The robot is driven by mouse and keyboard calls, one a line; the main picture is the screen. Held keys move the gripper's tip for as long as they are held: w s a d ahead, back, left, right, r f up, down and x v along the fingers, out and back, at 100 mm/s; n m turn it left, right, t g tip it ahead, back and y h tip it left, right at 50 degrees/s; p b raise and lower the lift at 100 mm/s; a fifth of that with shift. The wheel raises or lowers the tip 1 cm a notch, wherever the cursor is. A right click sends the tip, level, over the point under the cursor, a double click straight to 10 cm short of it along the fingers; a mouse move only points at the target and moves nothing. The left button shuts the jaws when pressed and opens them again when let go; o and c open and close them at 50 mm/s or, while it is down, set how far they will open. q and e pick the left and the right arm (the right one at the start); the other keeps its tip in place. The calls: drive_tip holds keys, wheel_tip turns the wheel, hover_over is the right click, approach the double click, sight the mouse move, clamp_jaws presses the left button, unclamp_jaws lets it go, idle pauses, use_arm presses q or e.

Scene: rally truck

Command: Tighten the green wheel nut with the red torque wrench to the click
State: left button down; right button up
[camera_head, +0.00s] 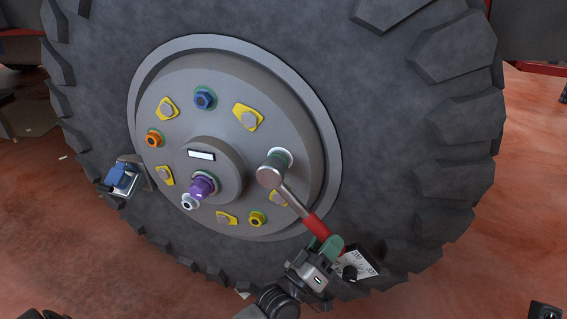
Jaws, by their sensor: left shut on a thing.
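The red torque wrench (316,227) slants down and right across the wheel hub. Its grey metal head (271,172) sits over the green wheel nut (284,157) at the right side of the hub. Only a green edge of the nut shows behind the head. My left gripper (328,247) is shut on the lower end of the red handle, at the lower edge of the tyre. It hides part of the handle.
The hub (235,86) carries blue, orange, yellow and white nuts, yellow tabs and a purple centre piece (202,187). A big tyre (400,130) surrounds it. A blue device (122,176) stands at left. A black-and-white plate (362,265) is beside my left gripper. Reddish floor lies around.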

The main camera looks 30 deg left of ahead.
use_arm(q)
drive_tip(key=c, duration=1.5)
unclamp_jaws()
drive_tip(key=shift+r, duration=0.1)
clamp_jaws()
drive_tip(key=s+a+f+m+g+h, duration=0.1)
drive_tip(key=s+a+f+m+g, duration=0.1)
drive_tip(key=a+f+m+g, duration=0.2)
drive_tip(key=shift+s+a+f+m+h, duration=0.15)
drive_tip(key=shift+a+f+m+h, duration=0.2)
drive_tip(key=shift+a+m, duration=1.7)
drive_tip(key=shift+a+n, duration=0.45)
drive_tip(key=shift+a, duration=0.15)
